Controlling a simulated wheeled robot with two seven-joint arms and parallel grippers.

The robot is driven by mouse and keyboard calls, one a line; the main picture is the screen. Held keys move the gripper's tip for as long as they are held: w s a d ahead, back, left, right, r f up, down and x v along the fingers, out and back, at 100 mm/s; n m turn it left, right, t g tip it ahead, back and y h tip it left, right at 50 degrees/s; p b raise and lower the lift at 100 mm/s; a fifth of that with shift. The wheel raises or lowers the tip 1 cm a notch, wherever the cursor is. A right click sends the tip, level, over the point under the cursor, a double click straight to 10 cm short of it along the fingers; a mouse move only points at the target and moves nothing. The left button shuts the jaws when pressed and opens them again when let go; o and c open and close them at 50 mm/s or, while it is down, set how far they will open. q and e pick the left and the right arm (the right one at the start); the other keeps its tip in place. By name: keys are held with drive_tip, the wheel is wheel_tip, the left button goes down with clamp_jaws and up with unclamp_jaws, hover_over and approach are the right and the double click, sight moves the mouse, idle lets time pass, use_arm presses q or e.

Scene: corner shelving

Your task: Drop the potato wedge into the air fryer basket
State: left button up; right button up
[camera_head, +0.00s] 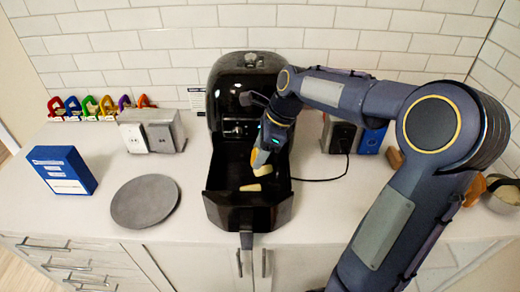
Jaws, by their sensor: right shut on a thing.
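The black air fryer (229,82) stands at the back middle of the counter. Its basket (226,201) is pulled out toward the front, with its handle at the counter's front edge. My right gripper (264,152) is over the basket and points down. It is shut on a pale yellow potato wedge (260,160), which is partly hidden by the fingers. A second pale piece (250,187) lies in the basket just below. My left gripper is not in view.
A round grey plate (145,201) lies left of the basket. A blue and white box (62,170), a grey socket block (151,131) and several coloured clips (97,107) are farther left. A dark cable (325,179) runs right of the basket. A metal bowl (503,197) is at far right.

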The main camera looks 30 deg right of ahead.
drive_tip(key=o, duration=1)
drive_tip(key=shift+o, duration=0.2)
drive_tip(key=v, duration=0.7)
drive_tip(key=shift+r, duration=0.35)
drive_tip(key=shift+s+d, duration=0.1)
drive_tip(key=shift+s, duration=0.05)
